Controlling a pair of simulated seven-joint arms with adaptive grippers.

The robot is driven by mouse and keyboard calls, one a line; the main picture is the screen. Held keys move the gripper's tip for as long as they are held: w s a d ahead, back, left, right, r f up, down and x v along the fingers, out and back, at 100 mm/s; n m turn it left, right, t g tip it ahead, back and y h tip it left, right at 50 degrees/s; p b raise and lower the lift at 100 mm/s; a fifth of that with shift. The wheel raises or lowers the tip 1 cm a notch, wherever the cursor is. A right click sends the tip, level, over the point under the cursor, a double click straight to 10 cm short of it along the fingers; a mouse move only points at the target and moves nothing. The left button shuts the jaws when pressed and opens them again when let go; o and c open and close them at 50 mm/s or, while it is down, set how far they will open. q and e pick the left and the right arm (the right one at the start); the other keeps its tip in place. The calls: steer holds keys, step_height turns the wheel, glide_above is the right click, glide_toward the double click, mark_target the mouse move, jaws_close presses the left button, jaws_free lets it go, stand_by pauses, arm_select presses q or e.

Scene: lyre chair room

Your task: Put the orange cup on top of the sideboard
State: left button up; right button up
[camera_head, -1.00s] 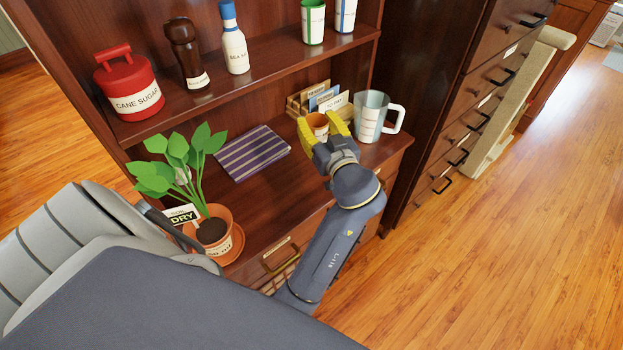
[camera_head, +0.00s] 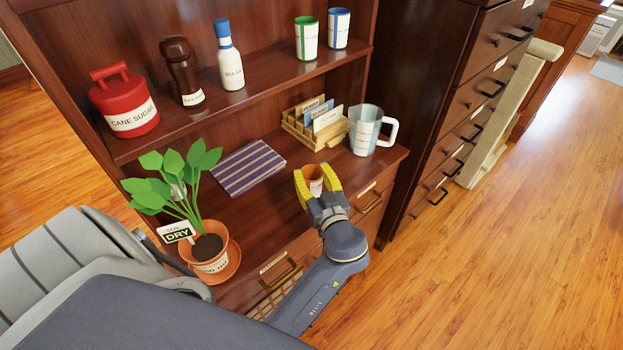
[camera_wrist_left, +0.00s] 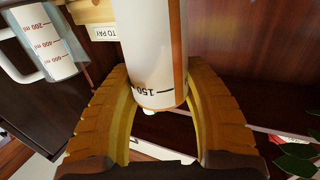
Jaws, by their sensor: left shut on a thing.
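My left gripper (camera_head: 317,183) is shut on the small orange cup (camera_head: 313,172), its yellow fingers on either side of it. In the left wrist view the cup (camera_wrist_left: 153,60) shows a white label marked 150 between the fingers. The cup is near the front edge of the counter of a dark wooden shelf unit (camera_head: 285,193) with drawers. I cannot tell whether it touches the counter. I cannot tell whether this unit is the sideboard. My right gripper is not in view.
A clear measuring jug (camera_head: 363,131) and a letter rack (camera_head: 297,127) stand behind the cup. A striped notebook (camera_head: 248,167) and a potted plant (camera_head: 209,255) are to the left. A shelf above holds a red canister (camera_head: 122,100), bottles and two cups. A tall drawer cabinet (camera_head: 478,95) stands at right.

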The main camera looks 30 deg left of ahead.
mark_target(315, 186)
arm_select(q)
steer(key=shift+f, duration=0.7)
steer(key=shift+f, duration=0.1)
steer(key=o, duration=1.1)
steer(key=shift+v, duration=2.8)
